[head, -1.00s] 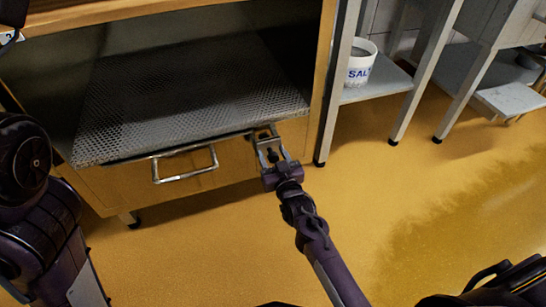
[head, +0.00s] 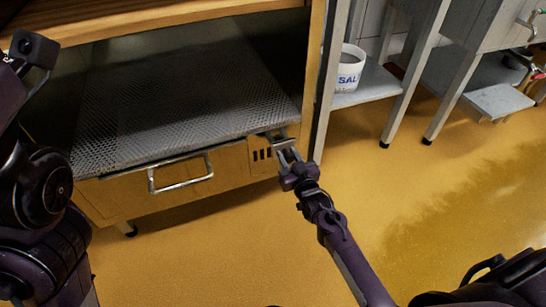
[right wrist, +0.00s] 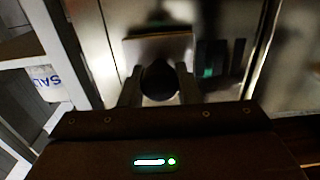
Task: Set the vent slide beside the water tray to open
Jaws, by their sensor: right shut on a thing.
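The water tray (head: 120,187) is a wide wooden drawer front with a metal bar handle (head: 182,175), low in the wooden cabinet and pushed in. The vent slide (head: 284,144) is a small grey plate on the panel to its right. Dark vent slots (head: 262,154) show uncovered left of the plate. My right gripper (head: 287,157) is at the slide, shut on its dark knob (right wrist: 159,80), which the right wrist view shows between the fingers. The plate (right wrist: 158,48) stands beside the dark slots (right wrist: 212,58) there. My left arm shows at the left edge; its fingers are unclear.
A perforated metal shelf (head: 180,95) lies above the tray. A grey steel leg (head: 333,90) stands just right of the slide. A white salt bucket (head: 351,68) sits on a low shelf (head: 370,87) beyond it. The yellow floor in front is open.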

